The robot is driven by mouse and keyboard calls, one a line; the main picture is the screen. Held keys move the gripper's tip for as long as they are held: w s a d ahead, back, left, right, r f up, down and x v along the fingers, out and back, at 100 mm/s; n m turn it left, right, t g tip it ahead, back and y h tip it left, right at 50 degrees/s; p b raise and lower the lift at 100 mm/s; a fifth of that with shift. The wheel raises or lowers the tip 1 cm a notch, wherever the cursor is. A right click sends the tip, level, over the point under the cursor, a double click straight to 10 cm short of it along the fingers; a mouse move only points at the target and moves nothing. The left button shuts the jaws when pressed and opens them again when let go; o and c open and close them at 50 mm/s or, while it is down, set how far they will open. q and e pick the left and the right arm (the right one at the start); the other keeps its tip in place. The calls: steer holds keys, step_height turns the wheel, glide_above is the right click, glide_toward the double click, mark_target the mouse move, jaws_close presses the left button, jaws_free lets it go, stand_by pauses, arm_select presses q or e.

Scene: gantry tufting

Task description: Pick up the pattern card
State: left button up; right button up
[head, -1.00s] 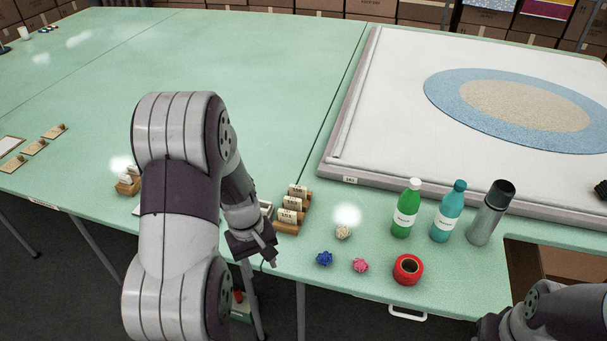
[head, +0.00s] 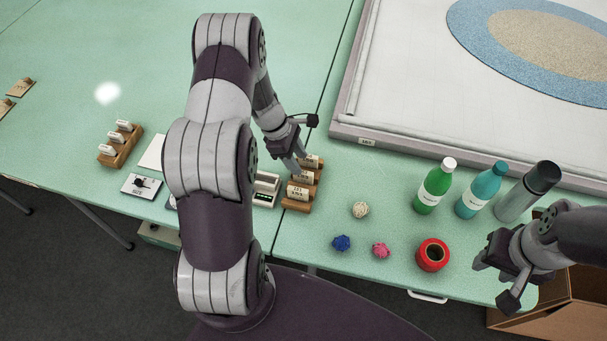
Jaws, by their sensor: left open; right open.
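Small cards stand in a wooden holder (head: 296,207) near the table's front edge, their printing too small to read surely. My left gripper (head: 302,152) is open at the back of this holder, close to its rear card; contact cannot be told. Another wooden holder with white cards (head: 121,145) stands further left. A flat white card with a black figure (head: 142,186) lies beside it, and a plain pale sheet (head: 153,153) is partly hidden by my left arm. I cannot tell which is the pattern card. My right gripper (head: 496,280) is open and empty at the front right.
A green bottle (head: 434,189), teal bottle (head: 480,192) and grey flask (head: 526,194) stand before the framed white panel (head: 400,100). A red roll (head: 432,254) and blue (head: 341,243), pink (head: 381,250) and cream (head: 360,210) balls lie nearby. A cardboard box (head: 555,315) is lower right.

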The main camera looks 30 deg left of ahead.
mark_target(303, 179)
arm_select(q)
steer(key=x, duration=0.2)
steer(key=p+x, duration=0.1)
steer(key=x, duration=0.2)
steer(key=shift+s+f, duration=0.1)
steer(key=shift+s, duration=0.15)
steer(key=shift+f, duration=0.25)
steer(key=shift+w+f, duration=0.15)
steer(key=shift+w, duration=0.05)
steer(key=shift+s, duration=0.1)
jaws_close()
